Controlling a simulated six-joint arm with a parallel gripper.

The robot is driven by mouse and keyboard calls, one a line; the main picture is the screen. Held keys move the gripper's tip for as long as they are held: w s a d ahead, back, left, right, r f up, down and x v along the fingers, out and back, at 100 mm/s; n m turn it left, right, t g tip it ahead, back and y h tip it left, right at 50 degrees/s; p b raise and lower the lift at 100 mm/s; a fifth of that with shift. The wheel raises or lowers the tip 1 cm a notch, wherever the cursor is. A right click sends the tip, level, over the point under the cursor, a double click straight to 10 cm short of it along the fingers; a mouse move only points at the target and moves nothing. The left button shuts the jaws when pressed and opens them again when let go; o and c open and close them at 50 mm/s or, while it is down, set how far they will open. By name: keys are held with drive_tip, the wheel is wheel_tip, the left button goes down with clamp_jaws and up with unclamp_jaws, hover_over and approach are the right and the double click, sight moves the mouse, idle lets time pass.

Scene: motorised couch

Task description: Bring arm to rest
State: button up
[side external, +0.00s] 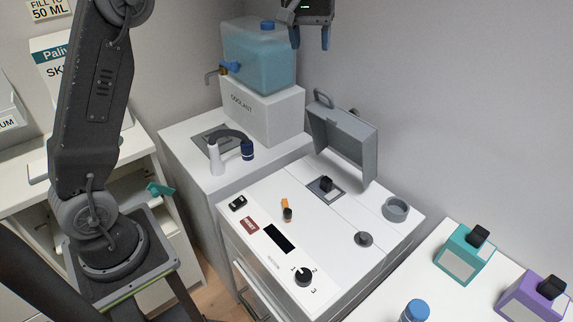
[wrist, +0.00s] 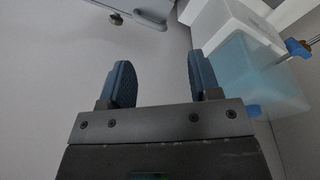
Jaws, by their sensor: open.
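My gripper (side external: 311,38) hangs at the top of the side view, above and to the right of the blue coolant tank. Its two blue fingers are apart with nothing between them. In the wrist view my gripper (wrist: 157,84) is also open and empty, with a plain grey surface behind the fingers. My arm rises from its base at the left of the side view, and its middle part is out of the picture.
The coolant tank (side external: 262,60) stands on a white box (side external: 265,115) near the wall. A white machine (side external: 345,235) with a raised grey lid (side external: 345,140) and a dial (side external: 303,277) is below. Teal (side external: 462,262) and purple (side external: 530,300) containers stand at lower right.

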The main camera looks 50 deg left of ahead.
drive_tip(key=s+d+f+m+t, duration=0.1)
drive_tip(key=s+d+m+t, duration=0.15)
drive_tip(key=s, duration=0.95)
drive_tip(key=s+d+m+t, duration=0.1)
drive_tip(key=s+d+m, duration=0.2)
drive_tip(key=s, duration=0.8)
drive_tip(key=s+d+f+m, duration=0.1)
drive_tip(key=s+f, duration=0.5)
drive_tip(key=s, duration=0.1)
drive_tip(key=shift+d+f+t, duration=0.1)
drive_tip(key=shift+t, duration=0.15)
